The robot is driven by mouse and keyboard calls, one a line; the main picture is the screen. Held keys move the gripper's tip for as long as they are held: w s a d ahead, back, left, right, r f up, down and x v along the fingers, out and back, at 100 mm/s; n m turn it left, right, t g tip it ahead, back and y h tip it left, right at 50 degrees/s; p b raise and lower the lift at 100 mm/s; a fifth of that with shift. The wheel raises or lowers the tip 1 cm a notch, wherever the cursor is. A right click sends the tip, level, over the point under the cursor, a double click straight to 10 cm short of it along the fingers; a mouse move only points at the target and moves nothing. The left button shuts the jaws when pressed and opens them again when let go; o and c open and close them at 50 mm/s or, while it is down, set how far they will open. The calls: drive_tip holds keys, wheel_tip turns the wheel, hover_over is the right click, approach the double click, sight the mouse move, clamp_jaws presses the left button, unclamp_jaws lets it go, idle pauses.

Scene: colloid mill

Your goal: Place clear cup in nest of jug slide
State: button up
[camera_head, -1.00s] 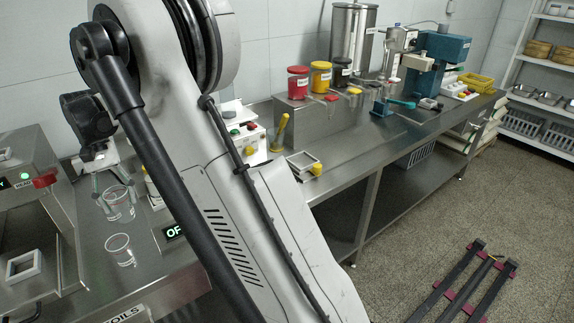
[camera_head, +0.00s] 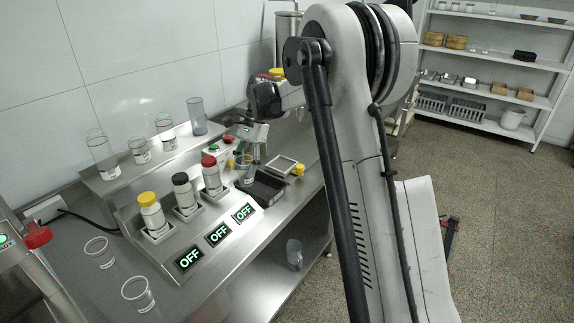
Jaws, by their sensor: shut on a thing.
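My gripper (camera_head: 255,150) points down over the bench and is shut on a clear cup (camera_head: 246,171). The cup is upright at the left edge of a black device (camera_head: 266,190); I cannot tell whether it touches the device or hangs just above it. To the right is a pale square frame (camera_head: 281,163) with a yellow knob, which looks like the jug slide's nest. It looks empty, and the cup is to its left, apart from it. Two other clear cups (camera_head: 98,250) (camera_head: 137,292) stand on the bench at the lower left.
Yellow-, black- and red-capped bottles (camera_head: 151,213) stand in holders behind lit OFF panels (camera_head: 189,259). Several clear cylinders (camera_head: 102,155) stand on a raised shelf. A control box (camera_head: 213,148) with buttons is behind the gripper. A clear vessel (camera_head: 294,252) is on the lower shelf.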

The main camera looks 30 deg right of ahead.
drive_tip(key=w+d+m+t, duration=0.3)
drive_tip(key=w+d+m, duration=0.1)
drive_tip(key=m, duration=0.3)
drive_tip(key=m+t+h+p, duration=0.2)
drive_tip(key=m+t+p, duration=0.15)
drive_tip(key=m, duration=0.65)
hover_over(282, 165)
wheel_tip(282, 165, down, 5)
drive_tip(key=shift+s+f+g+p, duration=0.1)
drive_tip(key=shift+f+g+p, duration=0.25)
drive_tip(key=shift+f, duration=1.5)
drive_tip(key=shift+f, duration=0.15)
drive_tip(key=o, duration=0.6)
drive_tip(key=shift+o, duration=0.6)
